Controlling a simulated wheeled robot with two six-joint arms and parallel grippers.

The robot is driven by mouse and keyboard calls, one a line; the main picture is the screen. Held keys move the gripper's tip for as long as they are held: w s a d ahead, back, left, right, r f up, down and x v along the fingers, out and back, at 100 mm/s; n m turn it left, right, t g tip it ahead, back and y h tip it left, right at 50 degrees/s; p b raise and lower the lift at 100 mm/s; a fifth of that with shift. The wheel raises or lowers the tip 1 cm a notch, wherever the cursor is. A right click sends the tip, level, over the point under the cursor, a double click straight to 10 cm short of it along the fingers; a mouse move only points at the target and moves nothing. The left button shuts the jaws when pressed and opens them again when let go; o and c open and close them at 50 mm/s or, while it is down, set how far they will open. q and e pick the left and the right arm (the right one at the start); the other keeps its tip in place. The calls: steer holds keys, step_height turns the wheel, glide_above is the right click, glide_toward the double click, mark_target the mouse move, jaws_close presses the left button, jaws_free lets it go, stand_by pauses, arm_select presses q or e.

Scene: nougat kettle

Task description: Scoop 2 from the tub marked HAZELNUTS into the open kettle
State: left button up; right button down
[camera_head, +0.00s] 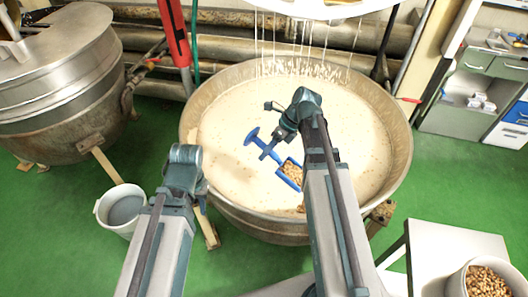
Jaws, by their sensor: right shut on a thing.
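The open kettle (400,165) is a wide metal bowl filled with pale cream mass, with small brown bits on the surface. My right gripper (266,148) is shut on the handle of a blue scoop (253,137) over the kettle.
A lidded metal kettle (60,85) stands at the left. A grey-white bucket (103,212) stands on the green floor beside the open kettle. A white table (440,245) is at the lower right. A red post (174,30) and pipes are behind.

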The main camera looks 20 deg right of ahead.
steer(key=s+d+r+n+t+y+b, duration=0.2)
steer(key=s+d+r+t+y+b, duration=0.1)
steer(key=s+d+r+t+y, duration=0.3)
steer(key=shift+s+r+t, duration=0.3)
steer(key=shift+s+r, duration=0.8)
steer(key=shift+r, duration=0.3)
step_height(320, 180, up, 5)
steer(key=m+g+h+p, duration=0.1)
steer(key=g+h+p, duration=0.3)
steer(key=p, duration=0.5)
steer(key=m+g+h+p, duration=0.1)
steer(key=g+h+p, duration=0.3)
steer(key=p, duration=0.5)
steer(key=shift+m+g, duration=0.3)
steer(key=shift+g, duration=0.4)
step_height(320, 180, down, 9)
steer(key=b, duration=0.9)
steer(key=shift+f, duration=0.15)
